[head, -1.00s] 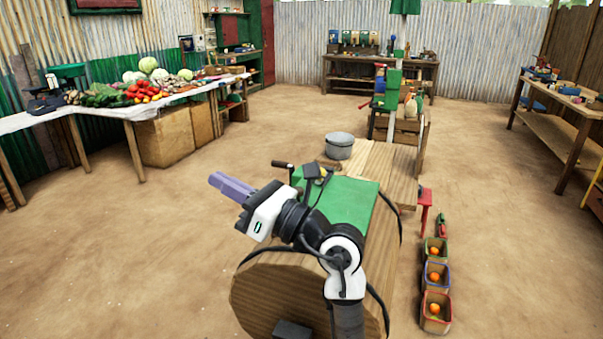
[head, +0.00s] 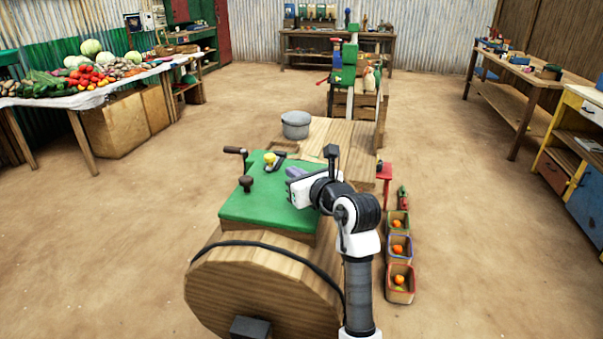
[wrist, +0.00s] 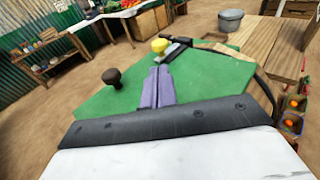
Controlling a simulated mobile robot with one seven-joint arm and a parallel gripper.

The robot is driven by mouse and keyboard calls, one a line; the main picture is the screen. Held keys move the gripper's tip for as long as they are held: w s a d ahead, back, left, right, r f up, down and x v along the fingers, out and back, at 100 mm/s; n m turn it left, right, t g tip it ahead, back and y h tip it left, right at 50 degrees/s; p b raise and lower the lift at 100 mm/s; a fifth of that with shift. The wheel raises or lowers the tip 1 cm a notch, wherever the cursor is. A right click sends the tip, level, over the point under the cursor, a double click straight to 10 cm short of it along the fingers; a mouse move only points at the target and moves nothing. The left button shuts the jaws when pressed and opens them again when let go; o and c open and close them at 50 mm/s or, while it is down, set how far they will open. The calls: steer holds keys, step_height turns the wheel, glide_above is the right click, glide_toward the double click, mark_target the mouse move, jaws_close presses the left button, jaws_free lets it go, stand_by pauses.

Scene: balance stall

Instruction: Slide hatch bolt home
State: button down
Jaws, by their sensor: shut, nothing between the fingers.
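The green hatch top (head: 262,207) lies on a large wooden drum. A yellow knob (head: 269,158) and a dark metal bar (head: 281,161) sit at its far edge; they also show in the wrist view, the knob (wrist: 159,44) beside the bar (wrist: 176,49). A dark brown knob (head: 247,183) stands near its left side, and in the wrist view (wrist: 111,77) left of my fingers. I cannot tell which of these is the bolt. My gripper (head: 291,173) is shut and empty, its lavender fingers over the green top, just short of the bar and yellow knob.
A dark crank handle (head: 236,151) sticks up at the top's far left. A wooden bench (head: 338,140) with a grey pot (head: 295,124) stands beyond. Small fruit baskets (head: 400,283) are on the ground at right. The sandy floor at left is clear.

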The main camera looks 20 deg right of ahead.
mark_target(273, 159)
steer(key=p+x, duration=0.2)
steer(key=x, duration=0.6)
steer(key=shift+w, duration=0.15)
